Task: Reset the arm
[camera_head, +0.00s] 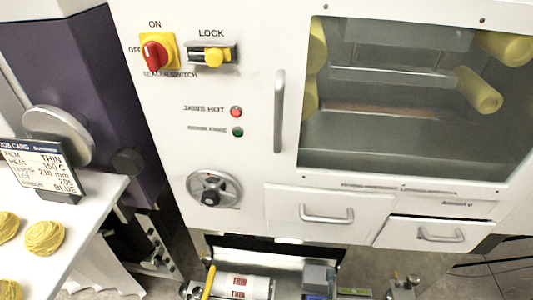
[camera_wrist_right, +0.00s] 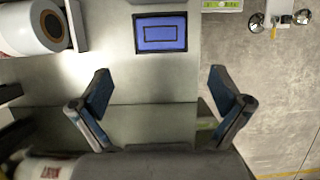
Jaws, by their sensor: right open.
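My right gripper (camera_wrist_right: 160,90) shows in the right wrist view with its two dark blue-padded fingers spread wide. Nothing is between the fingers. Below and ahead of it are a grey metal surface (camera_wrist_right: 120,65) and a small blue screen (camera_wrist_right: 160,18) with a dark frame. I cannot make out either gripper in the head view. My left gripper is not in view.
At left, yellow bundles (camera_head: 45,237) and a job card (camera_head: 42,170) sit on a white table (camera_head: 85,215). A film roll (camera_wrist_right: 32,27) is at upper left in the wrist view.

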